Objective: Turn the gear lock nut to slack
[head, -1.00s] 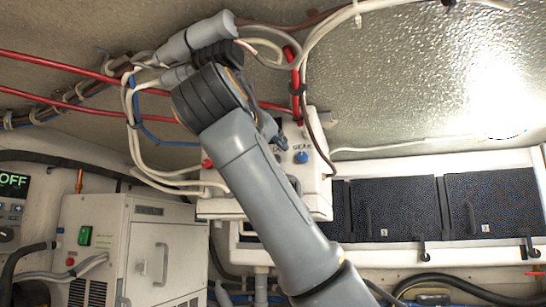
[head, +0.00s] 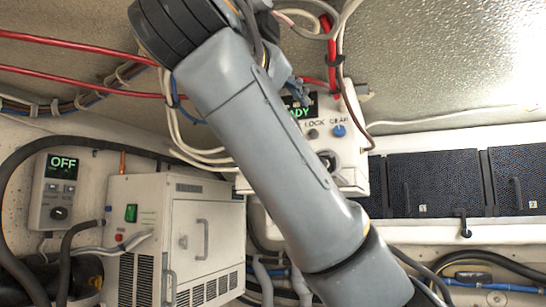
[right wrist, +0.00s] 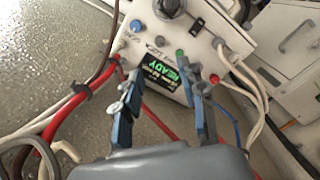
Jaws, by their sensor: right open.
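A white control box shows at the centre of the head view (head: 350,175), partly behind my right arm. Its panel has a blue knob marked GEAR (head: 339,130) and a small dark nut or knob under the LOCK label (head: 313,133). In the right wrist view the box (right wrist: 222,18) appears upside down, with the blue knob (right wrist: 135,25) and a green READY display (right wrist: 162,76). My right gripper (right wrist: 165,85) is open and empty, its two blue fingers apart in front of the display end of the panel. My left gripper is not in view.
A larger dark dial (head: 328,160) sits lower on the panel. Red cables (head: 330,50) and white hoses run above and beside the box. A white cabinet (head: 205,245) and an OFF display unit (head: 57,190) stand left, black panels (head: 435,183) right.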

